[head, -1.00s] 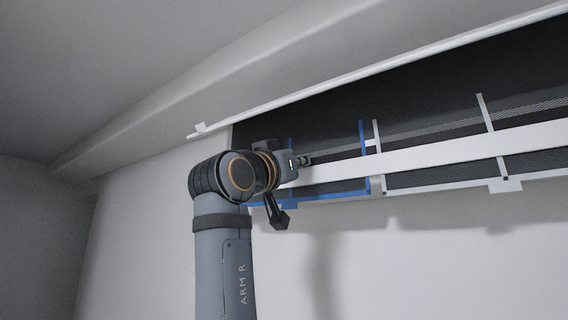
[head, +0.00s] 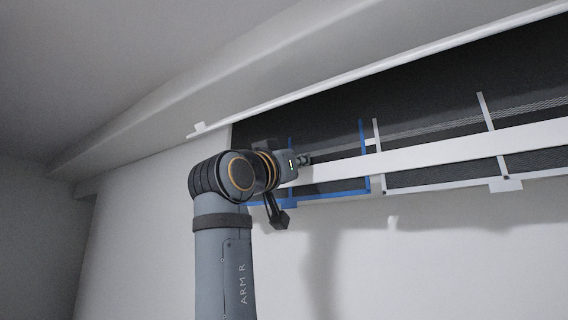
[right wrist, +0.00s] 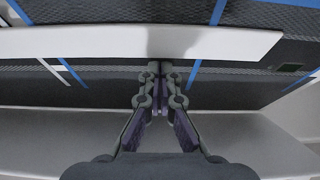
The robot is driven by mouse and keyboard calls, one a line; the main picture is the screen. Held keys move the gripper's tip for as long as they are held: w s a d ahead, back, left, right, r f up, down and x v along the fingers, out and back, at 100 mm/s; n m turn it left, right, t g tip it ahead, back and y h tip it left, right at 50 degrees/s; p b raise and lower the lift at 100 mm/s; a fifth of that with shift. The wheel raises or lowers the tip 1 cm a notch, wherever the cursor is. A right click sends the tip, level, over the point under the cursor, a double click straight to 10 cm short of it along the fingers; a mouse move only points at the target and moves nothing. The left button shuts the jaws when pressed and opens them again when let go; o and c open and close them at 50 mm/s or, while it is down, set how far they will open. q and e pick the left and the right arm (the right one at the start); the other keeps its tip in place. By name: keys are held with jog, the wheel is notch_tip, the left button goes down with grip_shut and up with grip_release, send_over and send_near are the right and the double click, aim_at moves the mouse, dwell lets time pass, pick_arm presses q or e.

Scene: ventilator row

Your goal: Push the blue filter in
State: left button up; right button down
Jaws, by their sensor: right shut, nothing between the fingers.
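The blue filter (head: 364,154) is a dark mesh panel with a blue frame at the left end of the filter row. Its lower blue edge runs below the white bar, and my wrist hides part of its left side. My right gripper (head: 306,160) is at the blue filter, above the left end of the white bar. In the right wrist view, the fingers (right wrist: 161,66) are together and empty, with their tips in front of dark mesh between blue strips (right wrist: 192,73). I cannot tell whether the tips touch the filter. My left gripper is not in view.
A long white bar (head: 440,153) crosses in front of the filters, close to my right gripper; it also shows in the right wrist view (right wrist: 120,42). White-framed filters (head: 488,112) continue to the right. A white hood edge (head: 360,76) runs above.

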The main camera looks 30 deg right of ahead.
aim_at(307, 142)
jog(key=shift+w+d+r, duration=0.1)
jog(key=shift+w+d, duration=0.1)
jog(key=shift+d, duration=0.15)
dwell(0.5)
jog(key=shift+r+p, duration=3)
jog(key=shift+p, duration=0.1)
jog(key=shift+s+a+f, duration=0.1)
jog(key=shift+a+f, duration=0.05)
jog(key=shift+s+a, duration=0.15)
jog(key=shift+a, duration=0.15)
jog(key=shift+d+f+b, duration=0.15)
jog(key=shift+f+b, duration=0.85)
jog(key=shift+b, duration=0.05)
notch_tip(307, 142, down, 4)
jog(key=b, duration=0.3)
jog(key=shift+w+d+r, duration=0.15)
jog(key=shift+w+d, duration=0.15)
dwell(0.6)
